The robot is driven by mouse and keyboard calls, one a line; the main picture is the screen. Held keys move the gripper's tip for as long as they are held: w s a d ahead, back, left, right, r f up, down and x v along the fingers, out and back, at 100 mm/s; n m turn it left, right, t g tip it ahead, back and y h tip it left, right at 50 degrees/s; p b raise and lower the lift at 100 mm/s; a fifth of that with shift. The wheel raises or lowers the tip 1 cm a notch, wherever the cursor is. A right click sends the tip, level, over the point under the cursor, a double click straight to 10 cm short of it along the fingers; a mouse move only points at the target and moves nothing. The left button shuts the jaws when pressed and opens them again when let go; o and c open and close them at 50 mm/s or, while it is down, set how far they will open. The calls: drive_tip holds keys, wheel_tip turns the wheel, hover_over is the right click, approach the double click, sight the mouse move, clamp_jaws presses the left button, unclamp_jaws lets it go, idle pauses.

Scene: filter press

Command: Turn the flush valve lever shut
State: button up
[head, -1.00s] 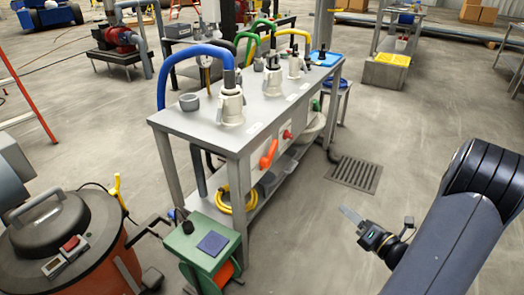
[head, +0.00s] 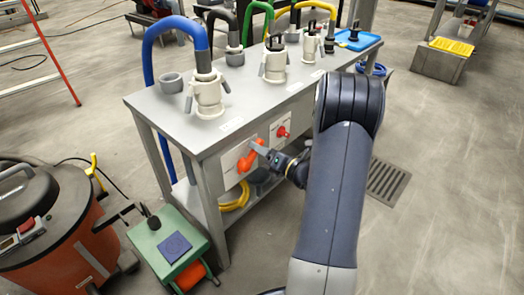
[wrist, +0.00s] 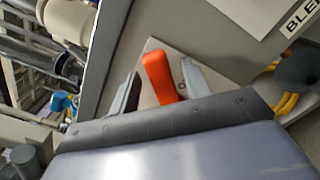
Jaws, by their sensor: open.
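The orange lever (head: 248,158) is mounted on a pale panel on the front of the grey bench. It slants down to the left in the head view. My gripper (head: 259,149) is at the lever. The lever's lower end is hidden behind my gripper's body.
A red knob (head: 283,131) sits on the panel to the right. Several white couplings with coloured hoses stand on the bench top (head: 165,103). A green stand (head: 150,238) and an orange vacuum (head: 75,225) are at the lower left. The floor by the drain grate (head: 387,183) is clear.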

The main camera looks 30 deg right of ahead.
drive_tip(key=shift+c, duration=0.5)
clamp_jaws()
